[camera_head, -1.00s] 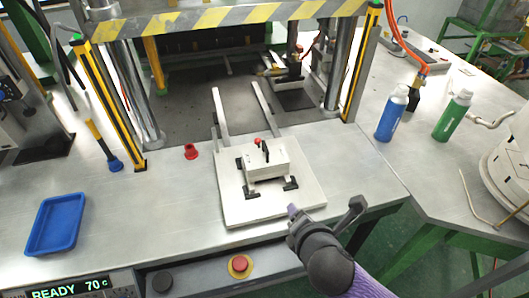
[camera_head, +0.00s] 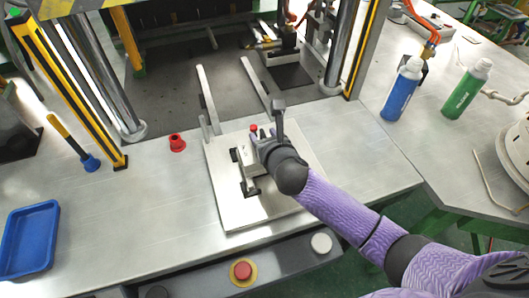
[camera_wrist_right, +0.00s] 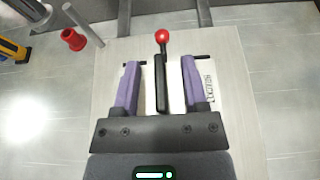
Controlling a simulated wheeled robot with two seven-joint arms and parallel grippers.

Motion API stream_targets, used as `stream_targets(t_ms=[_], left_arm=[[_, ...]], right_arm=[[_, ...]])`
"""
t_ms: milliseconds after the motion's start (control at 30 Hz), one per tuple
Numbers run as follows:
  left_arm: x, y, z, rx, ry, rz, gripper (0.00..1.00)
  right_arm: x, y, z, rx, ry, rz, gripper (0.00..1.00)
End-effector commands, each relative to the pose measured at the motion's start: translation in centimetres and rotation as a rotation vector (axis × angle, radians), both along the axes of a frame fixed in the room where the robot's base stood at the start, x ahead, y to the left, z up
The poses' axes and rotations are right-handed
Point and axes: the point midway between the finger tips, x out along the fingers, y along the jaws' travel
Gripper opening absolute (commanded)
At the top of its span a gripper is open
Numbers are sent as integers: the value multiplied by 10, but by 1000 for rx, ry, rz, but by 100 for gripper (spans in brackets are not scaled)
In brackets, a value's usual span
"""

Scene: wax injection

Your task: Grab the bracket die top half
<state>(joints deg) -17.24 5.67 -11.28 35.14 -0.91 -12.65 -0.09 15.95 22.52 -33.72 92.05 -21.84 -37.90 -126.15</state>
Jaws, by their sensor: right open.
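The bracket die, a pale block, sits on a light square plate (camera_head: 228,209). Its top half (camera_head: 243,158) is largely hidden in the head view by my right gripper (camera_head: 268,128). In the right wrist view the top half (camera_wrist_right: 207,90) lies under my right gripper (camera_wrist_right: 160,75), with a black handle (camera_wrist_right: 161,85) tipped by a red knob (camera_wrist_right: 162,35) standing up between the fingers. The purple fingers are open on either side of the handle, apart from it. Whether they touch the block I cannot tell. My left gripper is out of view.
A red cup-like piece (camera_head: 177,142) stands left of the plate. A blue tray (camera_head: 30,238) lies at the far left. Blue (camera_head: 402,90) and green (camera_head: 467,90) bottles stand at the right. Press columns (camera_head: 100,75) rise behind. Two rails (camera_head: 207,98) lead from the plate into the press.

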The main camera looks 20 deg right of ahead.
Motion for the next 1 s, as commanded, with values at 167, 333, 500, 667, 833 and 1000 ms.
stream_targets(t_ms=[167,333,500,667,833,1000], left_arm=[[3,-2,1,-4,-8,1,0],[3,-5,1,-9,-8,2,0],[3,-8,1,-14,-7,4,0],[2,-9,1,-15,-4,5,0],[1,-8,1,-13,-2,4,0],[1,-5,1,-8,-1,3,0]], right_arm=[[0,0,1,1,0,0,50],[0,0,1,1,0,0,14],[-1,0,1,1,0,0,0],[-1,0,1,1,0,0,0],[-1,0,1,1,0,0,0],[-1,0,1,1,0,0,0]])
